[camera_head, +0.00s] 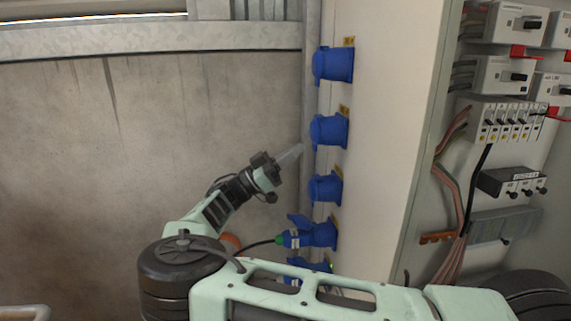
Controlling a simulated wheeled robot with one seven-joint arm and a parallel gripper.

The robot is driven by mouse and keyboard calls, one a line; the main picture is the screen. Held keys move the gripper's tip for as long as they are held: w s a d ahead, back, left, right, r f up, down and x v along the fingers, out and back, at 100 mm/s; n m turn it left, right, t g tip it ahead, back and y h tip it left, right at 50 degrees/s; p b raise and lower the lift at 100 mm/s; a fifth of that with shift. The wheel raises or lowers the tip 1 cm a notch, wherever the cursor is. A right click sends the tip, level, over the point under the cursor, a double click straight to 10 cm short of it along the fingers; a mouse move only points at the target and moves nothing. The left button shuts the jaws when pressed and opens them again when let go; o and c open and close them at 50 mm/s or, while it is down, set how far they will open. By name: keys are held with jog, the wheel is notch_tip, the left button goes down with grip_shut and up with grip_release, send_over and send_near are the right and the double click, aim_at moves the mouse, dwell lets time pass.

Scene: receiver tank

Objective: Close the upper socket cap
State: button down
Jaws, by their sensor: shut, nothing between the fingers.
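Blue sockets run in a column down the left face of the pale cabinet. The top socket (333,64), the second socket (328,130) and the third socket (324,188) appear to have their caps down. Below them, a socket (318,234) has its cap (298,220) raised, and a plug (288,239) with a dark cable sits at its mouth. The lowest socket (308,267) is partly hidden behind my arm. My gripper (298,151) is shut and empty, left of the column, between the heights of the second and third sockets, apparently touching none.
The cabinet's pale side panel (385,120) is flat and clear right of the sockets. Farther right, an open bay holds breakers (503,75) and loose cables. A concrete wall (130,140) stands behind at left. My arm links cross the bottom of the view.

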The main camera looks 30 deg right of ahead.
jog(key=shift+s+d+f+g+h+b, duration=0.2)
jog(key=shift+d+f+h+b, duration=0.1)
jog(key=shift+d+h+b, duration=0.3)
jog(key=shift+s+d+f+g+h+b, duration=0.1)
jog(key=shift+d+f+g+h+b, duration=0.15)
jog(key=shift+d+h+b, duration=0.3)
jog(key=shift+a, duration=0.1)
jog(key=shift+a, duration=0.1)
